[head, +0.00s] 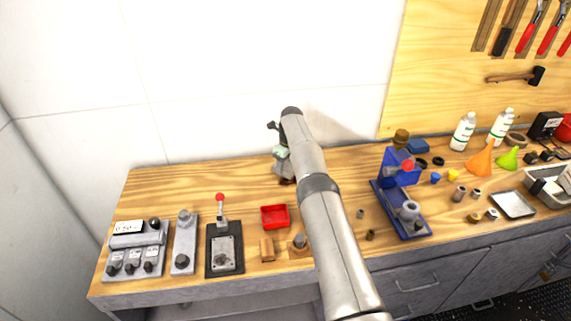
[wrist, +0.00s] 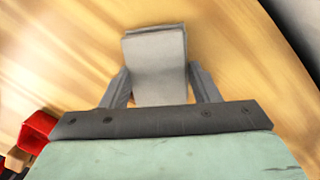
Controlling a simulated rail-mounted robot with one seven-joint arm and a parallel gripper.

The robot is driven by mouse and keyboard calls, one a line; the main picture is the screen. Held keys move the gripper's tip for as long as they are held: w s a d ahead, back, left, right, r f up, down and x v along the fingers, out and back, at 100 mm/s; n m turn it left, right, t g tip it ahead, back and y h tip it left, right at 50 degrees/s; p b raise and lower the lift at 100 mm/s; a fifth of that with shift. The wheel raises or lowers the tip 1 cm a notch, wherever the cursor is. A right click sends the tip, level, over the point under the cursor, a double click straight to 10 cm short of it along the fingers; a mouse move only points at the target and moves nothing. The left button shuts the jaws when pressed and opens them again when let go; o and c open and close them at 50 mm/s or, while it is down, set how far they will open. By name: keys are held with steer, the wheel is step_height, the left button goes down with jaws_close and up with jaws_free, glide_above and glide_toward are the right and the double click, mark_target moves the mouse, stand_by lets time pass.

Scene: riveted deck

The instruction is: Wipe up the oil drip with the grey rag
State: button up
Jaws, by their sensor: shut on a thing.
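My gripper (wrist: 159,72) is shut on the grey rag (wrist: 156,52), a pale folded block held between the two fingers over the wooden bench top in the wrist view. In the head view my gripper (head: 286,181) is at the back of the bench, near the white wall, partly behind my own arm. The rag cannot be made out there, and I cannot tell whether it touches the wood. I cannot make out the oil drip in either view; my arm, gripper and the rag hide part of the bench.
A red tray (head: 275,217) lies in front of my gripper; it also shows in the wrist view (wrist: 37,131). A lever unit (head: 225,250) and control boxes stand left. A blue press (head: 400,195) stands right of my arm. The back-left bench top is clear.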

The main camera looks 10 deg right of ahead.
mark_target(287, 172)
steer(key=shift+f+b, duration=0.5)
steer(key=shift+f, duration=0.05)
steer(key=shift+r, duration=0.15)
steer(key=shift+s+r+p, duration=0.1)
steer(key=shift+s+p, duration=0.25)
steer(key=shift+s, duration=0.5)
steer(key=shift+s+f+b, duration=0.15)
steer(key=shift+s+b, duration=0.2)
steer(key=shift+s, duration=1.15)
steer(key=shift+s+f+b, duration=0.15)
steer(key=shift+s+b, duration=0.2)
steer(key=shift+s, duration=1.1)
steer(key=shift+w+r, duration=0.1)
steer(key=shift+w, duration=3.65)
steer(key=shift+d, duration=0.1)
